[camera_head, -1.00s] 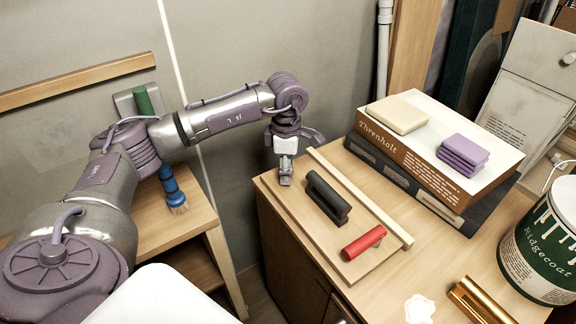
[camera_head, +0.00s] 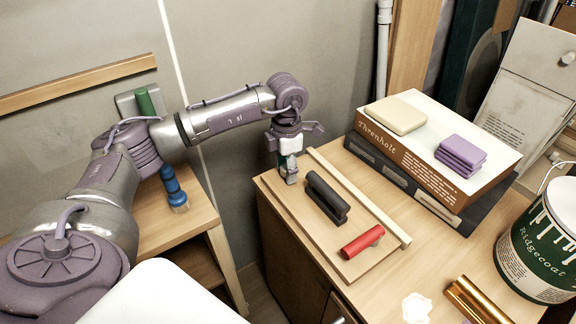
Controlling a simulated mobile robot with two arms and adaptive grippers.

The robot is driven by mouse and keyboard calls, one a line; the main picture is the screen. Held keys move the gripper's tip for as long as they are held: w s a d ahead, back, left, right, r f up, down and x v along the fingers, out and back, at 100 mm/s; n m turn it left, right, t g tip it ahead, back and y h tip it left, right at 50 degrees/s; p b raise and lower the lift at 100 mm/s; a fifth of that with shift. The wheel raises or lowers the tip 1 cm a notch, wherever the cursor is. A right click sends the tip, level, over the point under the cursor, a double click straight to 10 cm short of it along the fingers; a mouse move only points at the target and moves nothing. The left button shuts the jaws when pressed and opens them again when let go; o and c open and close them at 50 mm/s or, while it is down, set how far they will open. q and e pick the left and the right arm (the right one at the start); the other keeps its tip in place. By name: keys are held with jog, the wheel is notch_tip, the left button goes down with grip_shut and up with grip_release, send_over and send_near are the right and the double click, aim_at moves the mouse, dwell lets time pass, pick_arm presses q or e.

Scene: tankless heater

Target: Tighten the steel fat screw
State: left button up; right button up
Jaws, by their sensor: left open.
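My left gripper (camera_head: 290,165) hangs pointing down over the far left corner of a wooden board (camera_head: 350,268) on the wooden cabinet. It is open. A small steel-grey piece (camera_head: 291,179) shows right under the gripper, at the board's corner. I cannot tell whether it is the steel fat screw or part of my gripper, and whether the fingers touch it. A black handle-like piece (camera_head: 327,197) and a red cylinder (camera_head: 362,241) lie on the same board, to the right of the gripper. My right gripper is not in view.
A wooden strip (camera_head: 360,198) runs along the board's far edge. Stacked books (camera_head: 440,145) carry a cream block (camera_head: 395,114) and a purple folded stack (camera_head: 461,156). A paint can (camera_head: 540,250) stands at right. A gold piece (camera_head: 477,300) lies in front.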

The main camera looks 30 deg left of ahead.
pick_arm(q)
jog(key=shift+c, duration=0.3)
grip_shut()
jog(key=m+b, duration=0.1)
jog(key=m, duration=0.2)
jog(key=shift+f+m, duration=0.1)
jog(key=shift+m, duration=0.3)
jog(key=m+b, duration=0.1)
jog(key=m, duration=0.1)
jog(key=shift+m, duration=1.2)
